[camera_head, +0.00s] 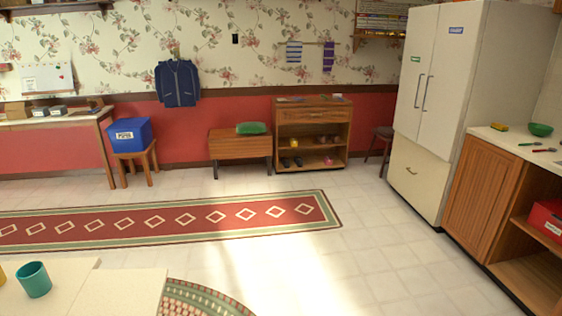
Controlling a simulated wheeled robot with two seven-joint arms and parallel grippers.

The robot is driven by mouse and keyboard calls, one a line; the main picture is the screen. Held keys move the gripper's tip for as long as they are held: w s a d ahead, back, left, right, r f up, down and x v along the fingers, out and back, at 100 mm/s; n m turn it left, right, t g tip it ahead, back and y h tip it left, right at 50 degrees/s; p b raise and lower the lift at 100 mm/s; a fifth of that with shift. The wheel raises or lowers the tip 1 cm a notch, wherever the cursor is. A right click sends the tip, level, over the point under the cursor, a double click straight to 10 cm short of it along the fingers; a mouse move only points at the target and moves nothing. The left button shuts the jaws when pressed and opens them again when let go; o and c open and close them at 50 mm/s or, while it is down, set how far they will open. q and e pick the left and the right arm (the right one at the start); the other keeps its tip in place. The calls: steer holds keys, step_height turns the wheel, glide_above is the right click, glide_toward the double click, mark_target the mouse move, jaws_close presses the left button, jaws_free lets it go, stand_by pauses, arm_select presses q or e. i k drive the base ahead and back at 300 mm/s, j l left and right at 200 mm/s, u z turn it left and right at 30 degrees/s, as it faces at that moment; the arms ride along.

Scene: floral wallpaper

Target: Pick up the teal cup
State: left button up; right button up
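A teal cup (35,281) stands upright on a pale table (75,272) at the lower left of the head view. Its open top shows, and it sits close to the table's left part. Neither of my grippers shows in the head view, and nothing touches the cup from what I can see.
A yellow object (2,276) is cut off at the left edge beside the cup. A white fridge (440,90) and a wooden counter (482,185) stand at the right. A blue bin (129,135) sits on a stool by the far wall. The tiled floor (330,265) in the middle is free.

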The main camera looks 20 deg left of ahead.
mark_target(33, 276)
steer(key=i+u, duration=0.35)
steer(key=i, duration=0.15)
steer(key=i+l+u, duration=0.35)
steer(key=i+u, duration=0.2)
steer(key=u, duration=0.25)
steer(key=i+u, duration=0.2)
steer(key=u, duration=0.25)
steer(key=i+l+u, duration=0.2)
steer(key=u, duration=0.3)
steer(key=i+l+u, duration=0.15)
steer(key=u, duration=0.3)
steer(key=i+l+u, duration=0.1)
steer(key=l+u, duration=0.2)
steer(key=u, duration=0.15)
